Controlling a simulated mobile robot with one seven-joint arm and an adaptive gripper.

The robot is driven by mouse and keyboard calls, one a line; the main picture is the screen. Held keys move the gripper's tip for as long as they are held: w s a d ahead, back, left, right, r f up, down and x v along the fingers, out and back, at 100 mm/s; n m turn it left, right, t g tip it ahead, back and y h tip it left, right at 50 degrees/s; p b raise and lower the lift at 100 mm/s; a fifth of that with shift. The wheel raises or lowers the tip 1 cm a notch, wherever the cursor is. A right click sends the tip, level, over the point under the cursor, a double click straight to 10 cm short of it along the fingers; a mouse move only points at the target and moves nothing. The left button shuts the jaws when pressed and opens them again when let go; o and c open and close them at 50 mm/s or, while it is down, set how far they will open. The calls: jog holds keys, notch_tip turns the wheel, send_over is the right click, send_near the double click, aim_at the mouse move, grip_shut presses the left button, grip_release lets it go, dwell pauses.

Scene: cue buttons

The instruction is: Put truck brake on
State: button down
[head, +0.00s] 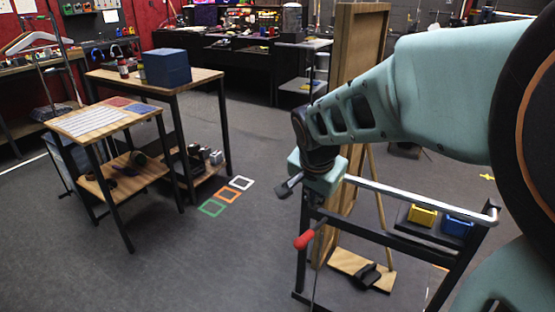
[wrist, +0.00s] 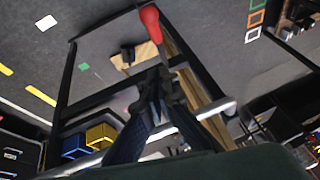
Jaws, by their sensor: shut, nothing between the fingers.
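The truck is a dark-framed cart with a silver handrail (head: 420,198). Its brake lever has a red grip (head: 304,240) at the left end of the frame, tilted down to the left. In the wrist view the red grip (wrist: 150,20) shows at top centre, beyond my fingertips. My gripper (head: 287,188) is above and slightly left of the red grip, apart from it. In the wrist view my gripper (wrist: 158,78) is shut with nothing held, its fingers overlapping part of the truck frame and silver handrail (wrist: 222,108).
A yellow bin (head: 421,215) and a blue bin (head: 457,226) sit on the truck. A tall wooden panel (head: 352,75) stands behind its left end. Wooden tables (head: 95,125) stand at left. Green, orange and white floor squares (head: 228,195) lie on open floor between.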

jog(key=b, duration=0.2)
send_over(307, 235)
jog(key=d, duration=0.1)
notch_tip(307, 235, down, 9)
jog(key=f, duration=0.2)
jog(key=shift+s+a+f+b, duration=0.3)
jog(key=shift+a+f, duration=0.05)
jog(key=shift+f, duration=0.05)
jog(key=shift+s+a+f, duration=0.1)
jog(key=shift+a+f, duration=0.1)
jog(key=shift+f, duration=0.25)
jog(key=shift+s+a+f+b, duration=0.1)
jog(key=shift+s+f+b, duration=0.05)
jog(key=shift+f+b, duration=0.3)
notch_tip(307, 235, down, 16)
jog(key=s+a+b, duration=0.1)
jog(key=s+b, duration=0.1)
jog(key=b, duration=0.8)
jog(key=shift+a+b, duration=0.2)
jog(key=shift+b, duration=0.1)
